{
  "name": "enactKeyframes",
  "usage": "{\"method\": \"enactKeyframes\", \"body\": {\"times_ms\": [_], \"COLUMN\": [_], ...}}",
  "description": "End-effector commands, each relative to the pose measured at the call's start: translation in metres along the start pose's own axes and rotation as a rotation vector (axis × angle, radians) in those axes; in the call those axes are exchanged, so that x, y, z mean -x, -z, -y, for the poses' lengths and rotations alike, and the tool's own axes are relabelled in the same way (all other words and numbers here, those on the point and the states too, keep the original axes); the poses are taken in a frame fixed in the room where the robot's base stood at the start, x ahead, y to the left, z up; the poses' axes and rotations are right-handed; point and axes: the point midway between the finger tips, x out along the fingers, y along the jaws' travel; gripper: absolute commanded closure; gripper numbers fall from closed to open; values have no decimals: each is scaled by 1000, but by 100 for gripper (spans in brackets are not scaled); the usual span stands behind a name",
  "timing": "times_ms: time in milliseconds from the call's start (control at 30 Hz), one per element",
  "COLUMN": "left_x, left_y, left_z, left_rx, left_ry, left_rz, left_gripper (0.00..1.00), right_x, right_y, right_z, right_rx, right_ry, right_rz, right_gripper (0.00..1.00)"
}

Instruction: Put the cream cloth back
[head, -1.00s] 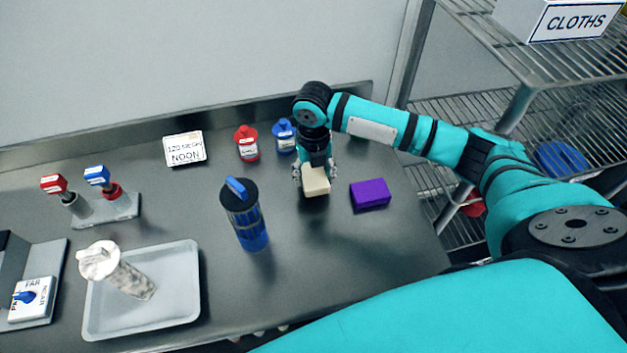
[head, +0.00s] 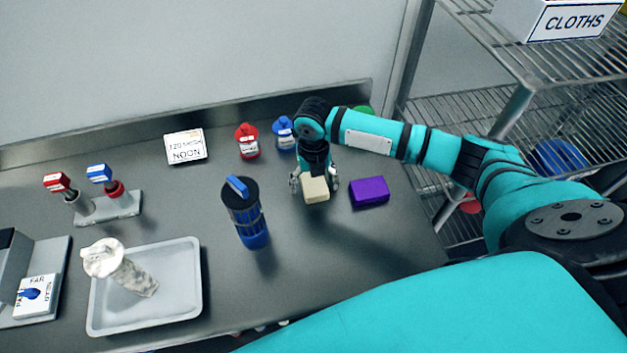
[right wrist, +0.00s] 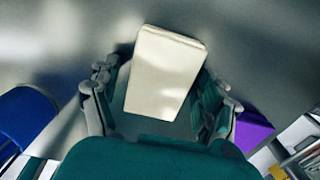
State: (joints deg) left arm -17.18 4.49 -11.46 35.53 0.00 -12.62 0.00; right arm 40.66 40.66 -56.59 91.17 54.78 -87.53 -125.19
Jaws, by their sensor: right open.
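The cream cloth (head: 315,190) is a small folded block on the steel counter, left of a purple cloth (head: 369,191). My right gripper (head: 314,184) is open above it, with a finger on each side. In the right wrist view the cream cloth (right wrist: 165,72) lies between the spread fingers of the right gripper (right wrist: 160,100), with gaps beside it. The purple cloth shows partly at the right there (right wrist: 252,131). My left gripper is not in view.
A blue sifter (head: 245,212) stands left of the cream cloth. Red (head: 246,142) and blue (head: 284,134) bottles stand behind. A tray (head: 190,300) holds a whitish cylinder. A wire shelf (head: 470,120) with a CLOTHS box (head: 577,22) is at right.

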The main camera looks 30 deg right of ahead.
Motion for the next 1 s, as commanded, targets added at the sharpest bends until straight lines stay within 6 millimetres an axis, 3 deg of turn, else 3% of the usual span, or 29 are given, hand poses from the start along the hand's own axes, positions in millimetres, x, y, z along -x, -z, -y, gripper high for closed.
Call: {"method": "enactKeyframes", "body": {"times_ms": [267,700,1000], "left_x": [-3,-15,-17], "left_y": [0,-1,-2], "left_z": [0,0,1], "left_rx": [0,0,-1], "left_ry": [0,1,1], "left_rz": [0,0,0], "left_gripper": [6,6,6], "right_x": [20,106,124], "right_y": [-2,-1,0], "right_z": [0,-1,0], "right_rx": [0,-1,0], "right_ry": [-2,-2,0], "right_rz": [5,2,-1], "right_gripper": [21,21,21]}}
